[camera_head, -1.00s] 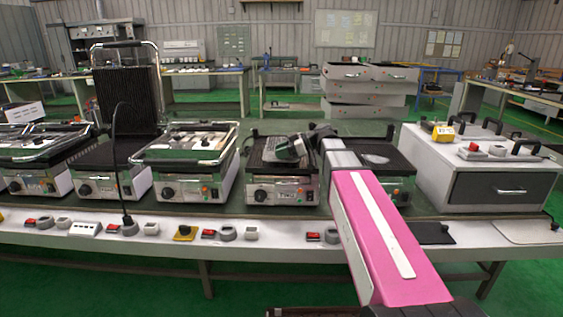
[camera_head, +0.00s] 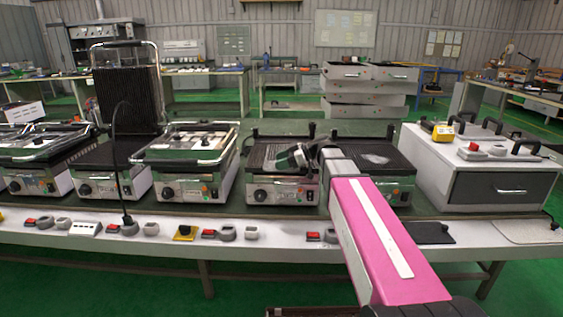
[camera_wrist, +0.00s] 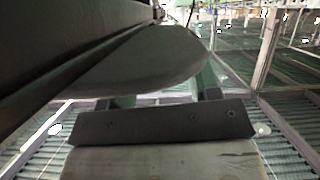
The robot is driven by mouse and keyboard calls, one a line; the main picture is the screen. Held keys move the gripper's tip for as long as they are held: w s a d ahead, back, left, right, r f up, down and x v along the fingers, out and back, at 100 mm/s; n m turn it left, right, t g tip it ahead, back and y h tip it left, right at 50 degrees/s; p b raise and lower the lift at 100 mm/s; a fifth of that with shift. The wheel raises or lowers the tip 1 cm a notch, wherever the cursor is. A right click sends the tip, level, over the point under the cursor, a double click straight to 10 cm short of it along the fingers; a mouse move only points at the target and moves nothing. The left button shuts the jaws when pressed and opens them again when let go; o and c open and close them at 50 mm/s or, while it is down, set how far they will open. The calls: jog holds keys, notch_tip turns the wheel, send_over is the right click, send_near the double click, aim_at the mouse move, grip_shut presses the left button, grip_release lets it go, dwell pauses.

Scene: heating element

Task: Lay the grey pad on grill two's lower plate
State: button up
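My gripper (camera_head: 297,156) is low over the ribbed lower plate (camera_head: 262,157) of a lidless-looking grill (camera_head: 283,192), right of the middle of the row. Its fingers are small and dark in the head view, so their opening cannot be read. In the wrist view, a smooth grey piece with a rounded edge (camera_wrist: 150,62) lies close to the camera, perhaps the grey pad. A dark bar with screws (camera_wrist: 160,122) and a pale flat surface (camera_wrist: 160,163) lie below it. Whether the fingers grip anything is hidden. Which grill is number two cannot be read.
To the right, another grill plate (camera_head: 345,153) carries a pale oval patch, pad or reflection unclear. A grey drawer box (camera_head: 490,190) stands farther right. Left are a grill with closed lid (camera_head: 190,160) and one with raised lid (camera_head: 128,95). Switches line the front ledge (camera_head: 270,238).

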jog(key=shift+r, duration=0.1)
jog(key=v, duration=1.2)
jog(key=shift+s, duration=0.15)
